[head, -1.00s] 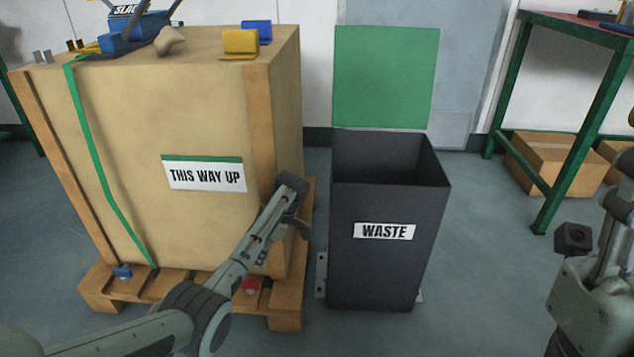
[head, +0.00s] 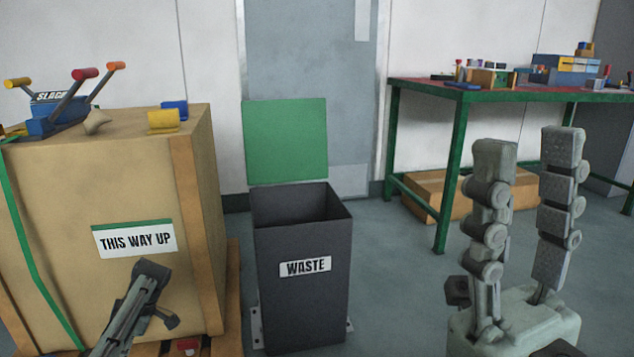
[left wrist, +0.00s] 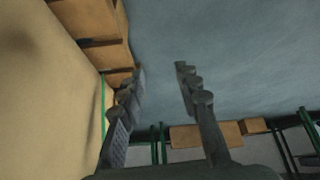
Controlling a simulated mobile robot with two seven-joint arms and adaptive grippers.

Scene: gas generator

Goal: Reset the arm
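My right gripper (head: 528,150) points upward at the lower right of the head view. Its two jointed fingers stand apart with nothing between them. My left gripper (head: 160,293) is at the lower left, in front of the tan crate (head: 75,185) with its THIS WAY UP label. In the left wrist view my left gripper (left wrist: 160,72) has its fingers spread and empty above the floor. The crate's side (left wrist: 45,80) fills the left of that view; I cannot tell how near the fingers are to it.
A dark WASTE bin (head: 300,300) with its green lid (head: 285,140) up stands right of the crate. A blue strap tensioner (head: 50,118) lies on the crate. A green-framed workbench (head: 450,90) stands at the back right, a cardboard box (head: 425,190) beneath. Floor between bin and bench is clear.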

